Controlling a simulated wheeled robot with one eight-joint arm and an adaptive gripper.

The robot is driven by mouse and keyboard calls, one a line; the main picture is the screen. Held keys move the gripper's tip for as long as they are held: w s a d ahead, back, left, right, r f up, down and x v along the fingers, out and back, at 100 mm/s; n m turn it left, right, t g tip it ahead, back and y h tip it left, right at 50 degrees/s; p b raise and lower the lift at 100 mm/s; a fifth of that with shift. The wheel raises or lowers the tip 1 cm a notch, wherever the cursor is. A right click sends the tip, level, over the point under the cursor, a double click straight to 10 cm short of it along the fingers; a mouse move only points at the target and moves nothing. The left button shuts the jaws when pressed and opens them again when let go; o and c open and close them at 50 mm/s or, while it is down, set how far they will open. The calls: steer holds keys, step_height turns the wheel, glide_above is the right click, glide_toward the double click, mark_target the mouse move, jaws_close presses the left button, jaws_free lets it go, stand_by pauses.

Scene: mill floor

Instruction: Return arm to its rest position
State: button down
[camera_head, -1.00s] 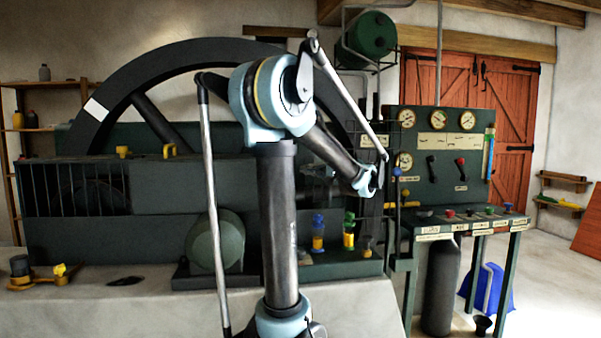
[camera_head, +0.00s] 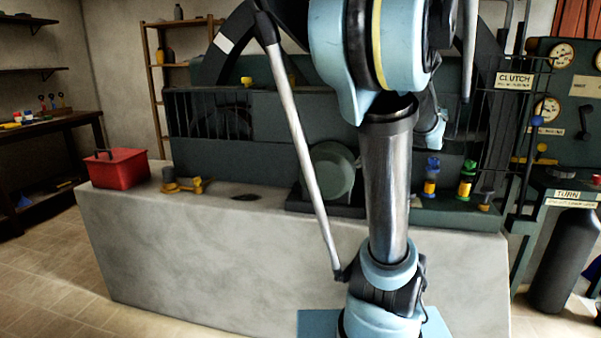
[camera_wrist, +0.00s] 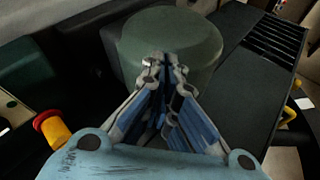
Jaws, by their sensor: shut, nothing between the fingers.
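My gripper (camera_wrist: 164,64) is shut and empty in the wrist view, its two fingers meeting at the tips. A green rounded housing (camera_wrist: 172,40) shows behind the fingertips; I cannot tell the gap between them. In the head view my arm stands upright at the centre right, in front of the green machine (camera_head: 215,155). The gripper itself cannot be made out there, and the arm's upper part runs out of the frame.
A concrete plinth (camera_head: 230,255) carries the machine. A red toolbox (camera_head: 117,168) sits on its left end. Blue-and-yellow (camera_head: 431,178) and green-and-yellow (camera_head: 467,180) fittings stand right of my arm. A gauge panel (camera_head: 575,95) is at right. Floor at left is open.

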steer(key=s+a+f+n+g+h, duration=0.3)
steer(key=s+a+f, duration=0.2)
steer(key=s+f, duration=0.45)
steer(key=s+d+f+n+g+h, duration=0.1)
steer(key=s+d+f+n+h, duration=0.2)
steer(key=s+f, duration=0.6)
steer(key=shift+s+d+n+h, duration=0.15)
steer(key=shift+s+n+h, duration=0.35)
steer(key=shift+s+h, duration=0.45)
steer(key=shift+w, duration=0.1)
steer(key=shift+w+f, duration=0.25)
steer(key=shift+w, duration=0.2)
